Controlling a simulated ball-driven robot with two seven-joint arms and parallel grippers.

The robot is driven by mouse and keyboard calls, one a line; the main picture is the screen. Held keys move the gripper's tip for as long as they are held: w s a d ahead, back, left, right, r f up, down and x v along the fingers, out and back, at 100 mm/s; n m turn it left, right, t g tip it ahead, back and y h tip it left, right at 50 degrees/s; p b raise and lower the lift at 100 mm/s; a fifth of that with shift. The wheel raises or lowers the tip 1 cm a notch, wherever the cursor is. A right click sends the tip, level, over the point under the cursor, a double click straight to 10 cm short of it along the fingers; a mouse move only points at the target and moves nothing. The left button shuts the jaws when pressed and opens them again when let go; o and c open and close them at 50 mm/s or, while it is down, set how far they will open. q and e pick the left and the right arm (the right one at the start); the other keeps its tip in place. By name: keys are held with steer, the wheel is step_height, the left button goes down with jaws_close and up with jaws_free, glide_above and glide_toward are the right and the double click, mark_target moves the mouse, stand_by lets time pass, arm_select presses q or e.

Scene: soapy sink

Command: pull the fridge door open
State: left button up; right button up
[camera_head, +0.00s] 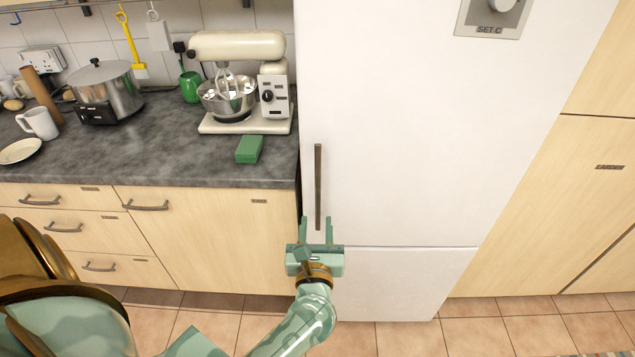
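The fridge door (410,130) is a tall white panel right of the counter, and it is closed. Its handle (318,185) is a dark upright bar near the door's left edge. My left gripper (316,228) is pale green and sits at the lower end of the handle. Its two fingers are apart and point up, one on each side of the bar's lower end as seen here. I cannot tell whether the bar lies between them in depth. My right gripper is not in view.
A grey counter (180,135) left of the fridge holds a cream stand mixer (240,48), a steel pot (115,92) and a green block (249,149). Wooden drawers with handles are below. A lower white panel (400,280) sits under the door. Tiled floor (410,338) is clear in front.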

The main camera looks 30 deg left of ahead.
mark_target(318, 185)
arm_select(q)
steer(key=x, duration=1.3)
steer(key=shift+w, duration=0.3)
jaws_close()
